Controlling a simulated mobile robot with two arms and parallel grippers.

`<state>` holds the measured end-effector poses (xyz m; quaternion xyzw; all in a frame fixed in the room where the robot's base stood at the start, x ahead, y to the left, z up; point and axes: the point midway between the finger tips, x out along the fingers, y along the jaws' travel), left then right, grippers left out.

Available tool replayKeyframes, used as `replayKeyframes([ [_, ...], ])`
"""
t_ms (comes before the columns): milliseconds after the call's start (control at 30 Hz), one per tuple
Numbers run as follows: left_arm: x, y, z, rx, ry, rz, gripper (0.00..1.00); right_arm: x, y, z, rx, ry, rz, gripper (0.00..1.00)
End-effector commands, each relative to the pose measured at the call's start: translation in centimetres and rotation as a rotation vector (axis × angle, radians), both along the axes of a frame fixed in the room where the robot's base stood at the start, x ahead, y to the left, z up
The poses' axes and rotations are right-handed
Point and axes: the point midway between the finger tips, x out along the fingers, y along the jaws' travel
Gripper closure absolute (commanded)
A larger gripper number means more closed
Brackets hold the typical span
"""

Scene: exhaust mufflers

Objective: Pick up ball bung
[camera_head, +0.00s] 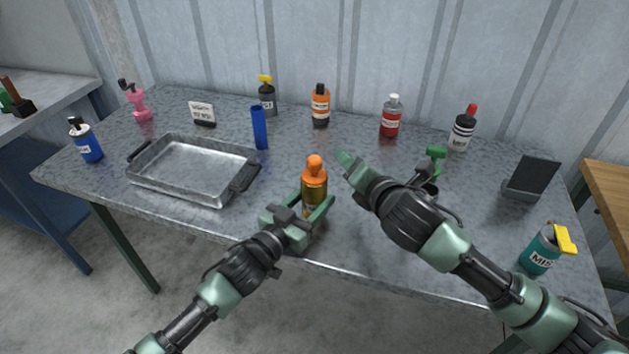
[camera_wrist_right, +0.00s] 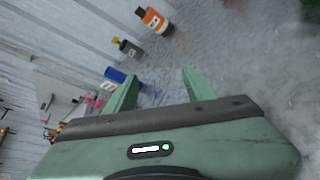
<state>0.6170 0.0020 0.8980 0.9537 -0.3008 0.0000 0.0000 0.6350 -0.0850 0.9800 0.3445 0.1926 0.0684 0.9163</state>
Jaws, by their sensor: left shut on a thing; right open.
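The ball bung (camera_head: 314,164) appears to be the orange, round-topped stopper on an amber bottle (camera_head: 315,188), near the middle front of the table in the head view. My left gripper (camera_head: 314,207) is shut on the amber bottle from the front, below the orange top. The bottle is upright; its lower part is hidden by the fingers. My right gripper, seen in the right wrist view (camera_wrist_right: 160,88), is open with nothing between its fingers. In the head view it is just right of the bottle, apart from the orange top.
A metal tray (camera_head: 165,186) lies left of the bottle, with a blue cylinder (camera_head: 260,128) behind it. Orange (camera_head: 320,107), red (camera_head: 390,120) and striped (camera_head: 462,130) bottles stand at the back. A teal can (camera_head: 540,255) and dark stand (camera_head: 530,177) are at right.

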Motion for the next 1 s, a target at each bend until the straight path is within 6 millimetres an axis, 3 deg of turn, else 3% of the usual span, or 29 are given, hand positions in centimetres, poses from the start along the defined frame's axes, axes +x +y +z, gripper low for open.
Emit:
replayKeyframes([
  [167, 0.0, 0.0, -0.1, 0.001, 0.001, 0.000, 0.95, -4.3, 1.4, 1.4, -0.295, -0.293, 0.134, 0.46],
  [300, 0.0, 0.0, -0.1, 0.001, 0.001, 0.000, 0.95, -7.4, 3.2, 1.1, -0.482, -0.440, 0.223, 0.46],
  [433, 0.0, 0.0, -0.1, 0.001, 0.001, 0.000, 0.95, -9.0, 4.1, 1.2, -0.577, -0.519, 0.262, 0.46],
  [567, 0.0, 0.0, 0.0, 0.001, 0.001, 0.000, 0.95, -8.4, 4.9, 1.4, -0.608, -0.546, 0.272, 0.46],
  [800, 0.0, 0.0, 0.0, 0.000, 0.000, 0.000, 0.95, -4.6, 6.6, 1.4, -0.608, -0.545, 0.271, 0.46],
  [1000, 0.0, 0.0, 0.0, 0.001, 0.001, 0.000, 0.95, -3.2, 7.3, 1.5, -0.608, -0.544, 0.271, 0.46],
])
